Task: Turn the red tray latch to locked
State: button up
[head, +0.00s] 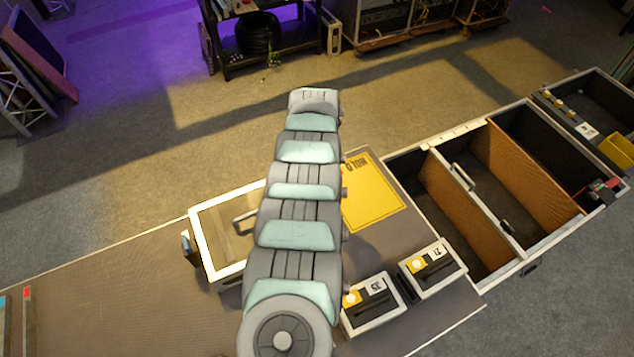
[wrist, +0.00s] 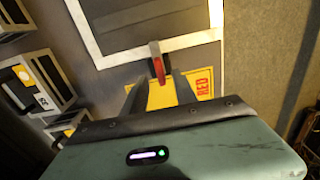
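The red tray latch (wrist: 159,68) shows in the wrist view as a short red handle with a grey end, at the pale frame edge of the tray (wrist: 152,51). Its handle points from the frame towards a yellow label (wrist: 160,95) marked RED. My gripper (wrist: 156,85) is open, with one dark finger on each side of the latch's line. The red handle lies between or just beyond the fingertips; I cannot tell whether they touch it. In the head view the tray (head: 207,246) is partly behind my arm, and my gripper and the red latch are hidden.
Two numbered boxes (head: 374,303) (head: 432,267) stand right of my arm. A yellow HOLD panel (head: 370,200) lies behind them. An open divided case (head: 455,190) is at the right. The table's left part (head: 120,290) is mostly clear.

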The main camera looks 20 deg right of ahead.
notch_tip(320, 180, up, 8)
dwell(0.7)
